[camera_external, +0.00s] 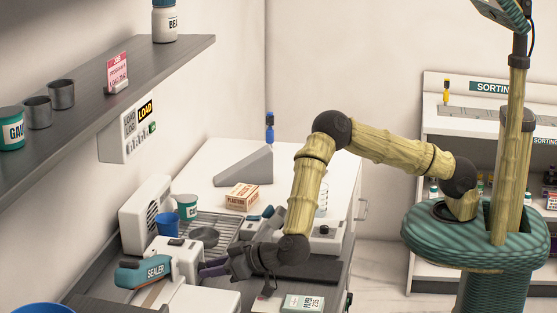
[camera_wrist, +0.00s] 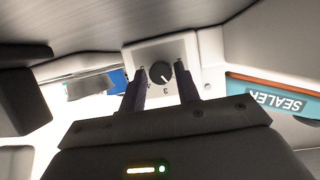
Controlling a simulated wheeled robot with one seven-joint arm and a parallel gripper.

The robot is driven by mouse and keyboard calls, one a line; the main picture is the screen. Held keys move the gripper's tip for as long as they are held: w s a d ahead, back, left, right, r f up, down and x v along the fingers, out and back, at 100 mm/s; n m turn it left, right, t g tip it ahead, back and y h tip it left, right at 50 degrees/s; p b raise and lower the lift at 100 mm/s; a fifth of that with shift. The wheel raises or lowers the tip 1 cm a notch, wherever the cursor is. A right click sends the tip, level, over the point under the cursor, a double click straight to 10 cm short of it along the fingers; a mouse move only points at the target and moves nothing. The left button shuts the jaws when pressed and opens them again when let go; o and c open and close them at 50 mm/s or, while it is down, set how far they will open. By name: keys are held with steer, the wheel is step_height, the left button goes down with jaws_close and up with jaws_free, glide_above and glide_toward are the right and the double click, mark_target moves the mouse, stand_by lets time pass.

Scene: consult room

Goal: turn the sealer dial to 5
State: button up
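The sealer (camera_external: 158,268) is a white machine with a teal and orange arm, at lower left of the external view; its teal label also shows in the wrist view (camera_wrist: 268,98). Its dial (camera_wrist: 161,72) is a small dark round knob on a pale square panel, with a 3 readable just below it. My gripper (camera_wrist: 160,68) points at this panel, one dark finger on each side of the knob, with visible gaps. It is open. In the external view my gripper (camera_external: 213,268) is low beside the sealer, and the dial is hidden there.
A plasters box (camera_external: 242,196) is further back. A paper box (camera_external: 303,303) lies at the front. A shelf (camera_external: 120,80) overhangs the left side.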

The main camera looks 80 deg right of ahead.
steer(key=c, duration=0.6)
steer(key=shift+o, duration=0.2)
steer(key=shift+d+f+m+y+b, duration=0.15)
steer(key=shift+m+y+b, duration=0.65)
steer(key=shift+m+b, duration=0.25)
steer(key=m+b, duration=0.1)
steer(key=b, duration=0.1)
steer(key=m+y+b, duration=0.1)
steer(key=b, duration=0.1)
steer(key=shift+d+f+y+b, duration=0.15)
steer(key=shift+f+y+b, duration=0.1)
steer(key=shift+y+b, duration=0.05)
steer(key=m+y+b, duration=0.1)
steer(key=b, duration=0.2)
steer(key=m+y+b, duration=0.1)
steer(key=m+b, duration=0.1)
steer(key=b, duration=0.2)
steer(key=shift+d+m+t, duration=0.1)
steer(key=shift+m+t, duration=0.15)
steer(key=shift+t, duration=0.15)
steer(key=shift+m+y+b, duration=0.3)
steer(key=shift+m+b, duration=0.1)
steer(key=shift+b, duration=0.45)
steer(key=shift+r, duration=0.15)
